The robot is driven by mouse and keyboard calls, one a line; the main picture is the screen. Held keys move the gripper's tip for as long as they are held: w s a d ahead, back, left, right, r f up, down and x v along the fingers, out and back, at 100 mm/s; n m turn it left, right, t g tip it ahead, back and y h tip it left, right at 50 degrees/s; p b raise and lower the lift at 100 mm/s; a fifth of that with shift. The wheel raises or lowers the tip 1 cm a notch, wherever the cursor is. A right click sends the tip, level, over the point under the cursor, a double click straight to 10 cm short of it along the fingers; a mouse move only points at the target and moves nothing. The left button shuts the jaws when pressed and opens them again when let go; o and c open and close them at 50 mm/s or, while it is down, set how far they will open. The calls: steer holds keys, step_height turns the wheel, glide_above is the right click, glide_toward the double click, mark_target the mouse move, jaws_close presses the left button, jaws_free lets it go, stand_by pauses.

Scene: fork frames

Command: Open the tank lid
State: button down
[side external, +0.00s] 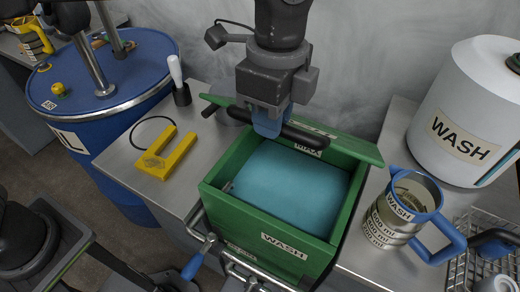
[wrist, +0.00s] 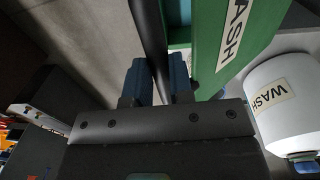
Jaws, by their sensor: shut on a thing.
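The green wash tank (side external: 268,238) stands at the middle of the steel bench in the side view, with blue-green liquid (side external: 290,185) showing through its open top. Its green lid (side external: 360,150) is raised at the tank's back edge, seen nearly edge-on. The lid also shows in the wrist view (wrist: 215,50) with a WASH label. My gripper (side external: 268,127) is shut on the black lid handle (side external: 305,138). In the wrist view the blue fingers of my gripper (wrist: 158,78) lie on both sides of the handle bar (wrist: 148,30). The hinge is hidden.
A yellow fork-shaped piece (side external: 160,165) lies left, near a blue drum (side external: 85,125). A valve lever (side external: 195,262) juts out at the tank's front. The grey wall is close behind.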

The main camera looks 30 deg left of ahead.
steer(key=w+r, duration=0.1)
steer(key=w, duration=0.1)
steer(key=w+r, duration=0.2)
steer(key=shift+r, duration=0.15)
steer(key=shift+w+a+r, duration=0.1)
steer(key=shift+w+r, duration=0.2)
steer(key=shift+w, duration=0.2)
steer(key=shift+w+r, duration=0.3)
steer(key=shift+w, duration=0.2)
steer(key=c, duration=1.3)
jaws_free()
steer(key=shift+c, duration=0.2)
steer(key=o, duration=0.3)
steer(key=shift+r, duration=0.1)
steer(key=shift+s, duration=0.1)
steer(key=shift+s, duration=0.1)
